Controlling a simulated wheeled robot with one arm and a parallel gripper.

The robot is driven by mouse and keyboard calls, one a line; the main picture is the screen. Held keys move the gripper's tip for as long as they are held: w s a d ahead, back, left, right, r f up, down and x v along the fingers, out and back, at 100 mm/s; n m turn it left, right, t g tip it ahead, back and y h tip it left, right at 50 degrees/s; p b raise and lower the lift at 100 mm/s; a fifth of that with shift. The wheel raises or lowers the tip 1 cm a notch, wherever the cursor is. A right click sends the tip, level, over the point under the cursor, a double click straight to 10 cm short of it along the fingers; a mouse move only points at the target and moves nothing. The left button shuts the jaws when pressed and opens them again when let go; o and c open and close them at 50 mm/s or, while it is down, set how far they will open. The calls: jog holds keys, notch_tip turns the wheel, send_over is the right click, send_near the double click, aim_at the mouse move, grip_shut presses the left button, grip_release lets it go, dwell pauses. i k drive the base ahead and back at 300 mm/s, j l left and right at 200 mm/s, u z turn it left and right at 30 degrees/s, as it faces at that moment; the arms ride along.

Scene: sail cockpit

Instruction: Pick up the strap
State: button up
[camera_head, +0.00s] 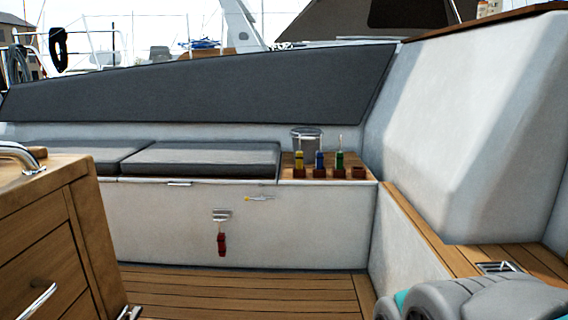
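No thing in the camera_head view is clearly a strap. A small red piece (221,244) hangs down the white locker front (150,212), below a pale metal piece (222,215). It is too small to tell whether it is a strap or a tool handle. A thin yellowish and silver piece (259,198) sits on the same front, to its upper right. My gripper's fingers do not show. A grey and teal part of my arm is in the lower right corner, well apart from the red piece.
Grey cushions (200,160) lie on the bench. A clear bucket (306,140) and yellow, blue and green tools (319,161) stand at its right end. A wooden drawer cabinet (45,235) is at left, a white wall (465,120) at right. The wooden floor (240,290) between is clear.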

aim_at(299, 155)
jog(key=u, duration=4.7)
jog(key=l+z, duration=0.1)
jog(key=z, duration=4.65)
jog(key=i+j, duration=0.35)
jog(key=i, duration=0.2)
jog(key=i+j+z, duration=0.1)
jog(key=i+j, duration=0.2)
jog(key=i, duration=0.2)
jog(key=i+j, duration=0.35)
jog(key=i, duration=0.15)
jog(key=z, duration=0.05)
